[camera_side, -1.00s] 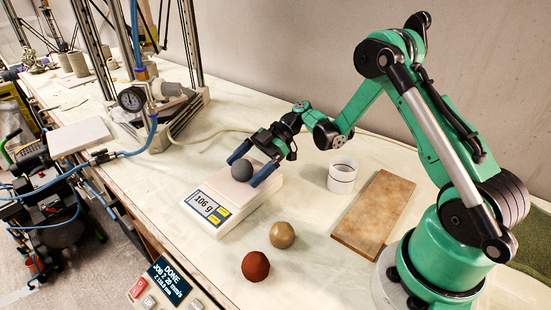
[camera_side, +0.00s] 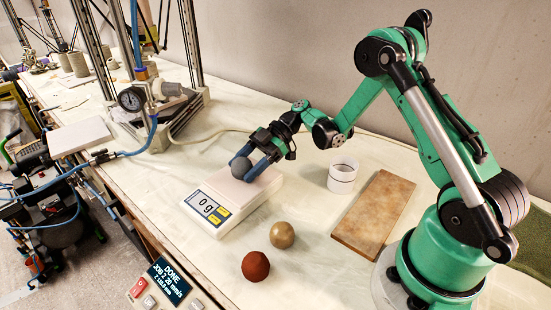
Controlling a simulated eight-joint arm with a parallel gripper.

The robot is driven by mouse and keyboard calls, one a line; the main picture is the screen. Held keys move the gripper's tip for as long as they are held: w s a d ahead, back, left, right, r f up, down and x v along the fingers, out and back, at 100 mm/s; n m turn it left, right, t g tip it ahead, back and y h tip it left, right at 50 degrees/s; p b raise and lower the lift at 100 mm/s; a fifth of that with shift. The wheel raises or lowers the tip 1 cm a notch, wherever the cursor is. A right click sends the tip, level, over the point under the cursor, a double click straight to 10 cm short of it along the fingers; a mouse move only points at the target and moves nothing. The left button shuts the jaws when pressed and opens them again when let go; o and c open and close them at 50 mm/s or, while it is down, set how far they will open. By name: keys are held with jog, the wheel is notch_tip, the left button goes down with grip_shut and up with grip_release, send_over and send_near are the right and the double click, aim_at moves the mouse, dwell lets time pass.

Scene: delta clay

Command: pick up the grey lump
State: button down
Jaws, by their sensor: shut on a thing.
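The grey lump (camera_side: 241,168) is a dark, round ball over the pan of the white scale (camera_side: 209,219). My gripper (camera_side: 248,170) is shut on the lump, with one blue finger on each side of it. The scale's display reads 0 g. The gap between the lump and the pan is too small to make out from this side.
A tan ball (camera_side: 281,235) and a red-brown ball (camera_side: 255,267) lie in front of the scale. A white cup (camera_side: 342,176) and a brown board (camera_side: 374,212) lie to the right. A metal frame with a gauge (camera_side: 131,99) stands at the back left.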

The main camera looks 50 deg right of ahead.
notch_tip(320, 180, up, 19)
jog(key=m+t+h, duration=0.6)
jog(key=m+t, duration=0.2)
jog(key=m, duration=0.1)
send_over(245, 162)
notch_tip(245, 162, down, 6)
jog(key=shift+s+d+r+m+t+h, duration=0.15)
jog(key=shift+s+m+t+h, duration=0.25)
jog(key=shift+m+h, duration=0.75)
jog(key=shift+s+d+r+m+t+h, duration=0.15)
jog(key=shift+s+m+t+h, duration=0.2)
jog(key=shift+m+h, duration=0.75)
jog(key=shift+s+d+r+m+t+h, duration=0.15)
jog(key=shift+s+m+t+h, duration=0.25)
jog(key=shift+m+h, duration=0.7)
jog(key=shift+w, duration=0.1)
